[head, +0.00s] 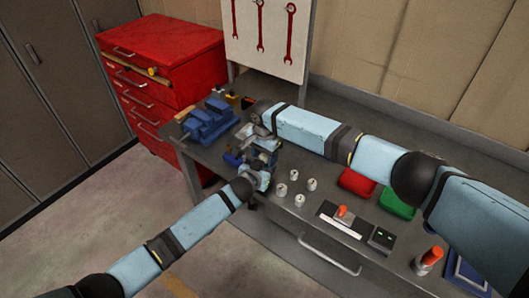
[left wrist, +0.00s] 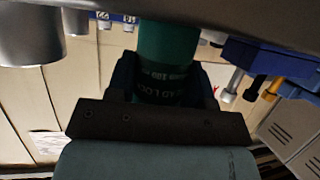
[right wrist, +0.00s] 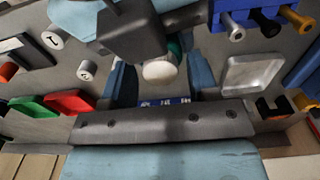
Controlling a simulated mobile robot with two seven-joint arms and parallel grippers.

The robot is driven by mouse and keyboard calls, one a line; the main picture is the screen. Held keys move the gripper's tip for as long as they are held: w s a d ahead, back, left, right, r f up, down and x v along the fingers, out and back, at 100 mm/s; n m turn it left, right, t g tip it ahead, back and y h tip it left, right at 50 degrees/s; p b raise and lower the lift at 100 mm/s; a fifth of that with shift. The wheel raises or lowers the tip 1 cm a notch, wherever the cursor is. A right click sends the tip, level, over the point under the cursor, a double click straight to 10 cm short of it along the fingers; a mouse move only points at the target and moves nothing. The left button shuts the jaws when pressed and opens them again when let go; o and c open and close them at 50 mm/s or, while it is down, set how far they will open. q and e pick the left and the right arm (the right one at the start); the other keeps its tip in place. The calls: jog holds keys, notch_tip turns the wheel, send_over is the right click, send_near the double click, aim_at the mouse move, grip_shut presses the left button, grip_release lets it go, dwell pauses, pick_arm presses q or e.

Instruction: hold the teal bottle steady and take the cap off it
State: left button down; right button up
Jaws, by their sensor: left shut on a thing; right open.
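The teal bottle (left wrist: 165,45) stands between my left gripper's fingers in the left wrist view, with a dark band of white lettering around it. My left gripper (left wrist: 165,85) is shut on it. In the right wrist view a pale round cap (right wrist: 160,71) shows with a little of the teal bottle (right wrist: 176,47) beside it. My right gripper (right wrist: 160,88) is open, with one finger on each side of the cap; whether either touches it I cannot tell. In the head view both grippers meet at the bench and mostly hide the bottle.
A blue vise (head: 208,121) stands on the grey bench to the left. Several pale cylinders (head: 299,201) stand right of the grippers. Red (head: 357,183) and green (head: 397,204) trays lie farther right. A metal dish (right wrist: 253,76) shows in the right wrist view.

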jog(key=c, duration=0.9)
jog(key=shift+n, duration=1.7)
jog(key=shift+c, duration=0.2)
jog(key=o, duration=1)
jog(key=shift+r, duration=0.1)
